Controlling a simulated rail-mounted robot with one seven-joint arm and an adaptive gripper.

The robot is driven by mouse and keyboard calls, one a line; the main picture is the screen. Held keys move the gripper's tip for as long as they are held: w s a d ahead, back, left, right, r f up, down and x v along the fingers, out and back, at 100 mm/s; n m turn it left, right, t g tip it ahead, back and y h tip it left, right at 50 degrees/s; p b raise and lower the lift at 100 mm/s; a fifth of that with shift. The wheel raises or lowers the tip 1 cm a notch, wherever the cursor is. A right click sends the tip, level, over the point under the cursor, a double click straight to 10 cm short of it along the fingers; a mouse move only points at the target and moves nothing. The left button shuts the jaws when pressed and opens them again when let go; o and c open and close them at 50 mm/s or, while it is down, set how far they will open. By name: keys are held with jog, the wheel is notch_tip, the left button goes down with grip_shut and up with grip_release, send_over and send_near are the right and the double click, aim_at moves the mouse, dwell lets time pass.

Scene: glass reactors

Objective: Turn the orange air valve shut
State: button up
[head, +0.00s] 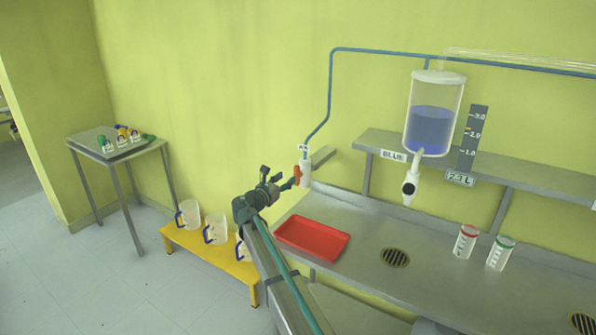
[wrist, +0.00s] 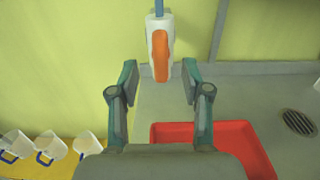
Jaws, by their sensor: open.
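The orange air valve handle (head: 297,175) sits on a white valve body (head: 305,172) on the wall, below the blue pipe. In the wrist view the orange handle (wrist: 160,55) hangs upright along the front of the white body (wrist: 151,28). My gripper (head: 288,184) is close to the handle in the head view. In the wrist view my gripper (wrist: 160,82) is open, with one finger on each side and the handle between and just beyond the tips. The fingers appear apart from the handle.
A red tray (head: 312,239) lies on the steel counter (head: 360,260) below the valve. A glass vessel with blue liquid (head: 433,125) hangs to the right. Two capped containers stand on the counter, one red-capped (head: 465,241). Jugs stand on a yellow bench (head: 215,253) to the left.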

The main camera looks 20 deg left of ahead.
aim_at(295, 172)
jog(key=w, duration=0.2)
jog(key=w+d+p, duration=0.1)
jog(key=w, duration=0.2)
jog(key=w+p, duration=0.1)
jog(key=w, duration=0.2)
jog(key=shift+w+d, duration=0.1)
jog(key=shift+d, duration=0.1)
jog(key=shift+f, duration=0.1)
grip_shut()
